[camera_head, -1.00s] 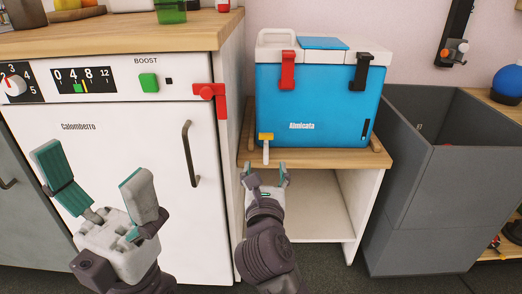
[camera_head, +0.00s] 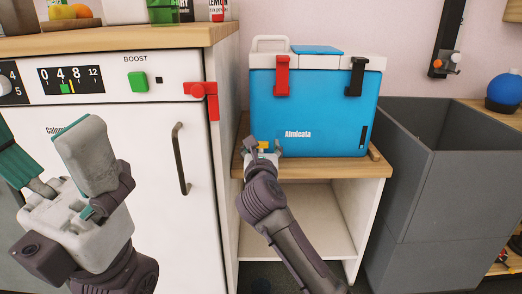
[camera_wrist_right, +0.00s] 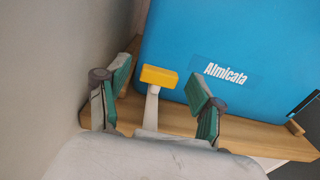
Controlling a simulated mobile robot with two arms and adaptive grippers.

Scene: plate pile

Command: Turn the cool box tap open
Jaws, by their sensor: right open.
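The blue cool box (camera_head: 310,115) with a white lid stands on a wooden shelf top (camera_head: 350,168). Its tap, a yellow crosswise handle (camera_wrist_right: 159,76) above a pale spout, is low on the box's front left. My right gripper (camera_head: 263,150) is at the tap. In the right wrist view its two green-padded fingers are open, one on each side of the tap, with a visible gap to the handle on both sides. In the head view the gripper mostly hides the tap. My left gripper (camera_head: 52,150) is open and empty in front of the white appliance, partly cut off by the frame.
The white appliance (camera_head: 150,150), with a red bracket (camera_head: 203,90) at its corner, stands close left of the right gripper. A grey open bin (camera_head: 425,165) is at the right. The cool box has a red latch (camera_head: 282,75) and a black latch (camera_head: 356,76).

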